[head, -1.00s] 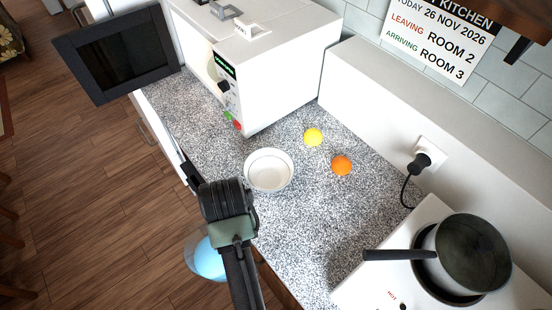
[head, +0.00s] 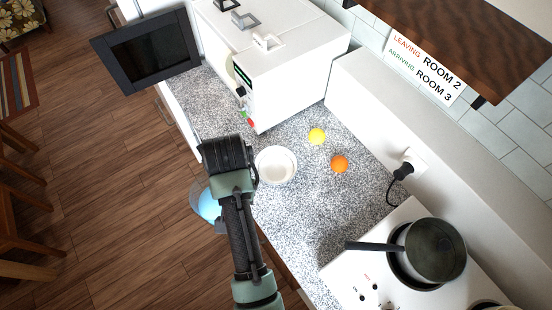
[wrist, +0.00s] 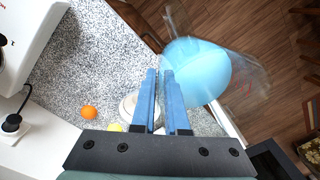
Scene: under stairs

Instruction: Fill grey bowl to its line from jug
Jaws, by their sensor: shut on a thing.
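The jug (head: 208,207) is clear and holds light blue liquid. It hangs beyond the counter's front edge, over the floor, left of the bowl and partly hidden by my arm. In the wrist view the jug (wrist: 197,72) lies just beyond my fingertips. My gripper (wrist: 165,74) is shut on it; the exact grip on the handle is hard to make out. The pale grey-white bowl (head: 275,166) stands upright on the counter, right of my gripper, and no blue shows in it. The bowl (wrist: 128,106) is partly hidden behind my fingers in the wrist view. I cannot make out its line.
A yellow ball (head: 317,136) and an orange ball (head: 340,163) lie on the speckled counter (head: 300,205) right of the bowl. A white microwave (head: 270,65) with its door open stands behind. A dark pan (head: 436,250) sits on the hob at right, handle pointing left.

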